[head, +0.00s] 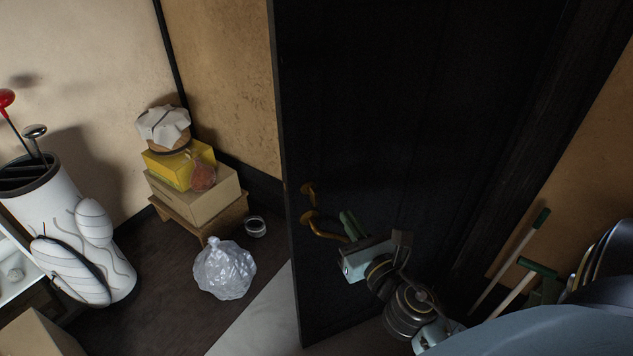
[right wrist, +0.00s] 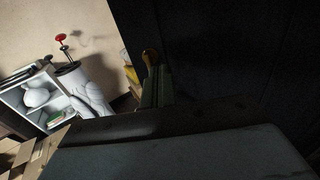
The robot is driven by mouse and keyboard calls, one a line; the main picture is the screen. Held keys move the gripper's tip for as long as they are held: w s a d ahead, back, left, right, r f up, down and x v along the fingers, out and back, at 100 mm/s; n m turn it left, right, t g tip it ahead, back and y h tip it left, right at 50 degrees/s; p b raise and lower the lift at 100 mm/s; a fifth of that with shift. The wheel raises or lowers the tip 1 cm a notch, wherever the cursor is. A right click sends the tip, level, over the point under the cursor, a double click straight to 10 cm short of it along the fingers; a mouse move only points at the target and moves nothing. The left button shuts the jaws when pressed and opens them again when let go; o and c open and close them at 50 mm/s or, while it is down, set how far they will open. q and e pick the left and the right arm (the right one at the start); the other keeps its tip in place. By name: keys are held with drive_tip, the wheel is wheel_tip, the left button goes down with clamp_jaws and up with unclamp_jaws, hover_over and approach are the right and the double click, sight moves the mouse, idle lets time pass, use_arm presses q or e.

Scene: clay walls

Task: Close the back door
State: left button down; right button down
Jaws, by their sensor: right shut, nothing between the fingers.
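The back door (head: 400,110) is a dark, nearly black panel filling the middle of the head view. Its free edge is on the left, and it stands ajar, with floor and wall showing past that edge. A brass handle (head: 328,230) sits low near this edge, with a small brass fitting (head: 308,189) above it. My right gripper (head: 350,225) is shut and empty, its green fingers right by the handle; I cannot tell whether they touch it. In the right wrist view the fingers (right wrist: 157,90) point at the door beside the brass handle (right wrist: 150,57). My left gripper is not in view.
At left stand a white golf bag (head: 95,235) with clubs, and a low wooden stool (head: 205,222) stacked with boxes. A clear plastic bag (head: 224,268) and small jar (head: 255,227) lie on the floor. Green-handled tools (head: 520,250) lean right of the door.

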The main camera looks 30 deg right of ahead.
sight(319, 176)
drive_tip(key=w, duration=0.3)
drive_tip(key=w+d+p, duration=0.1)
drive_tip(key=w, duration=0.6)
drive_tip(key=shift+w+d+p, duration=0.3)
drive_tip(key=shift+d, duration=0.05)
drive_tip(key=shift+w+d, duration=0.1)
drive_tip(key=shift+w, duration=0.55)
